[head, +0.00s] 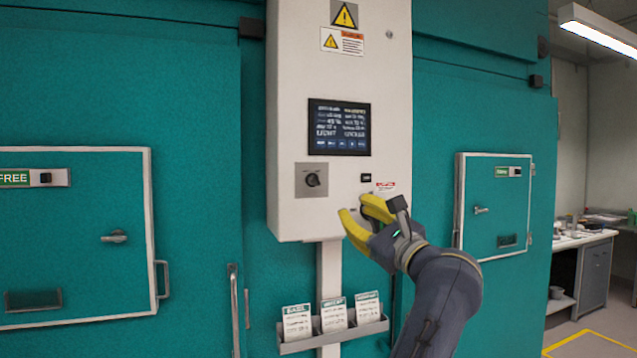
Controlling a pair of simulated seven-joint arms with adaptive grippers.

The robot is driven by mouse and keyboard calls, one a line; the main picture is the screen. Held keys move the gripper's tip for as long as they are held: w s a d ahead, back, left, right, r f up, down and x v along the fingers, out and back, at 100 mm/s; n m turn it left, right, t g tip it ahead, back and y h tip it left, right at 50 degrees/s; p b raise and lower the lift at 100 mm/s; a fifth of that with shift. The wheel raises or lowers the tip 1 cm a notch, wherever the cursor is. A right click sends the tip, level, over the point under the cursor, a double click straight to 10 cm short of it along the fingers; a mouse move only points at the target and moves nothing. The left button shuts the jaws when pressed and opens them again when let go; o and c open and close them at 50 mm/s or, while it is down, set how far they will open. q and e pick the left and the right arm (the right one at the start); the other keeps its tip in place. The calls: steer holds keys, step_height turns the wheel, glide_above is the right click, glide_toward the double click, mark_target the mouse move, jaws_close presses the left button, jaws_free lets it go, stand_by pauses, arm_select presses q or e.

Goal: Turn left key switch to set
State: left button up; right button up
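A tall white control box (290,120) hangs on the teal wall. A dark rotary switch (313,180) sits on a grey square plate at its lower left. The fingers hide part of the panel below a small red-and-white label (385,185).
A dark display (339,127) is above the switch. A holder (335,338) with several cards is below the box. Chamber doors with handles stand at left (80,240) and right (494,205). A cluttered bench (585,238) is at far right.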

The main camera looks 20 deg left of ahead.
mark_target(320, 184)
arm_select(q)
steer(key=x, duration=1.7)
steer(key=shift+a+r, duration=0.1)
jaws_close()
